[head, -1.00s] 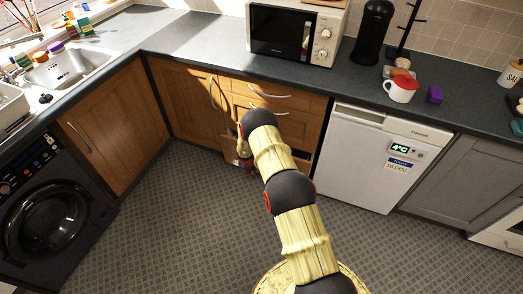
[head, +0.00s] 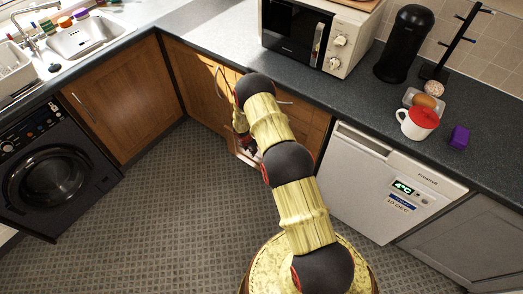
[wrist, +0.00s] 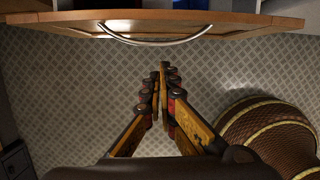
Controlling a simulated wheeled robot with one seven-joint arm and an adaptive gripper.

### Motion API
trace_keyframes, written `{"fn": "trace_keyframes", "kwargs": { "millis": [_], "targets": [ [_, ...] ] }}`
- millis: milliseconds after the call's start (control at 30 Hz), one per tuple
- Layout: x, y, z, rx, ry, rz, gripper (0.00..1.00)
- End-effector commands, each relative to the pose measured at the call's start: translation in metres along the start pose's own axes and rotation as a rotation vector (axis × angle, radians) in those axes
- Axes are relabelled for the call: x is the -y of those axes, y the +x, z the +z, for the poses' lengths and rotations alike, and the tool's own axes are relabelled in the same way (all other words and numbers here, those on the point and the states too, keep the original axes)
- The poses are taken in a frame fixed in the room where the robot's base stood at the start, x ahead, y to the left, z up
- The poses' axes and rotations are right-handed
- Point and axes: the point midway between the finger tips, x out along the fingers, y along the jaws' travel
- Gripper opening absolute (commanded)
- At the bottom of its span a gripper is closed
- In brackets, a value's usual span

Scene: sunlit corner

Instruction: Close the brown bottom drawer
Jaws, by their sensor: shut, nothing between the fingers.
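The brown bottom drawer (wrist: 240,20) stands open. In the wrist view its wooden front crosses the top of the picture, with a curved metal handle (wrist: 155,40) on it. Part of its inside shows beyond the front, with a blue thing in it. My gripper (wrist: 161,72) is shut and empty, its fingers pointing toward the drawer front. The fingertips appear just short of the handle in the picture, with floor visible around them; the exact gap is hard to tell. In the head view, my arm hides most of the drawer and much of my gripper.
A wooden corner cupboard (head: 125,100) and a black washing machine (head: 55,175) stand to the left. The patterned floor (head: 170,220) is clear. The counter above holds a microwave (head: 295,35) and a mug (head: 417,122).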

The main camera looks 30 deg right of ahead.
Motion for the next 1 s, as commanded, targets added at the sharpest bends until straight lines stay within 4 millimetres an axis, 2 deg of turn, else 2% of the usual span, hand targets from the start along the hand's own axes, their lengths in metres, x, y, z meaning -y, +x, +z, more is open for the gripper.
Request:
{"fn": "trace_keyframes", "kwargs": {
  "millis": [200, 333, 833, 900, 1000],
  "targets": [
    [0.001, 0.002, 0.0, 0.001, 0.054, -0.004, 0.0],
    [0.001, 0.012, 0.0, 0.001, 0.059, -0.004, 0.0],
    [0.002, 0.106, -0.001, 0.001, 0.058, -0.004, 0.0],
    [0.001, 0.106, 0.015, 0.004, 0.063, -0.001, 0.0],
    [0.002, 0.108, 0.026, 0.003, 0.061, -0.002, 0.0]
  ]
}}
